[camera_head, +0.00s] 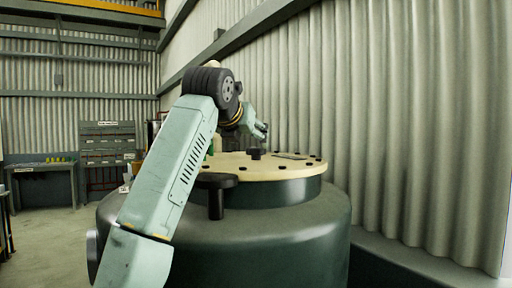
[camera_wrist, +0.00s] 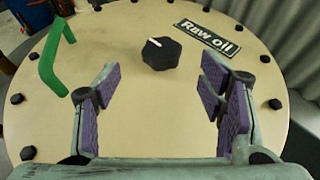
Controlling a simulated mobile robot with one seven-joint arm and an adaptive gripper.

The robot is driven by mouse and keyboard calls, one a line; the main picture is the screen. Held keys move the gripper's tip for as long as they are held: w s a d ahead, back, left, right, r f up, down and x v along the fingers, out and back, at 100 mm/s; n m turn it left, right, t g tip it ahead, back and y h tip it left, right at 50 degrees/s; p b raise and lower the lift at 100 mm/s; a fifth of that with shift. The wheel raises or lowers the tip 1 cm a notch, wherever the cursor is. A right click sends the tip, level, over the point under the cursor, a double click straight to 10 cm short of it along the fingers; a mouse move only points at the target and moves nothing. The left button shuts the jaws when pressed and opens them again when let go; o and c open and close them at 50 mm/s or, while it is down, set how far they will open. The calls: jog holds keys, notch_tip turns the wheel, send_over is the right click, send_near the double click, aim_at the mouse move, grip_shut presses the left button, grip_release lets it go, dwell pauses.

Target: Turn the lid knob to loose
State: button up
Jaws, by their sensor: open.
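The black lid knob (camera_wrist: 161,53) sits near the middle of the round cream lid (camera_wrist: 157,125) in the wrist view, with a white mark pointing up and left. The knob also shows in the head view (camera_head: 256,153) on top of the lid (camera_head: 238,167). My gripper (camera_wrist: 158,88) is open and empty, its purple-padded fingers spread wide. In the wrist view the knob lies ahead of the gap between the fingers, apart from them. In the head view my gripper (camera_head: 261,131) is above the lid, over the knob.
A green handle (camera_wrist: 52,58) stands on the lid left of the knob. A "Raw oil" plate (camera_wrist: 208,37) lies to the right. Several black bolts ring the lid. A dark green tank (camera_head: 270,240) carries the lid. A corrugated wall (camera_head: 400,110) rises close behind and right.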

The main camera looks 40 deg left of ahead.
aim_at(256, 152)
jog(key=p+x, duration=0.3)
jog(key=x, duration=0.6)
jog(key=shift+w, duration=0.15)
jog(key=shift+c, duration=0.3)
jog(key=c, duration=1.1)
jog(key=shift+d, duration=0.1)
